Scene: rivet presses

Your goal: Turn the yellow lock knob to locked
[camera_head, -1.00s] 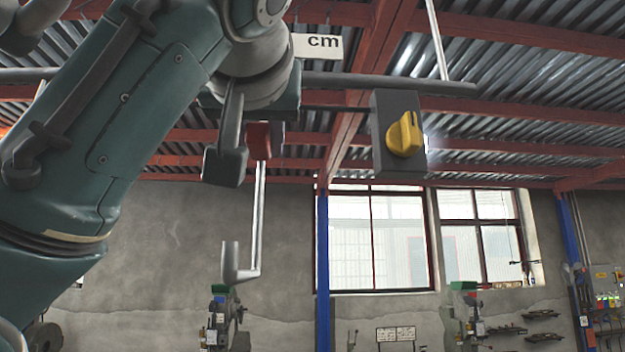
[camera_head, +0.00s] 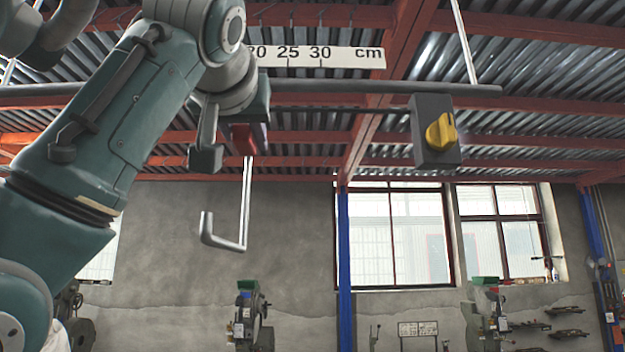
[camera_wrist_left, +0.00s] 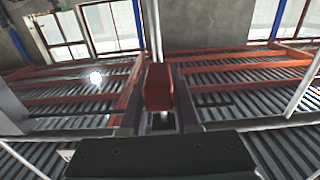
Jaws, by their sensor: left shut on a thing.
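The yellow lock knob (camera_head: 441,132) sits on the front of a dark grey box (camera_head: 422,113) by the right end of the overhead rail. Its raised grip stands near upright, slightly tilted; no lock marking is readable. My left gripper (camera_head: 226,153) is well left of the knob, under the rail. It is shut on a red block (camera_head: 243,138), which also shows between the fingers in the left wrist view (camera_wrist_left: 158,88). A pale bent rod (camera_head: 245,205) hangs below the red block, its lower end hooked. The knob cannot be made out in the left wrist view. My right gripper is not in view.
The grey rail (camera_head: 390,88) runs across the top. A white centimetre scale (camera_head: 345,58) is above it, partly hidden by my arm. A blue post (camera_head: 344,255) and windows stand behind. The space between my gripper and the grey box looks clear below the rail.

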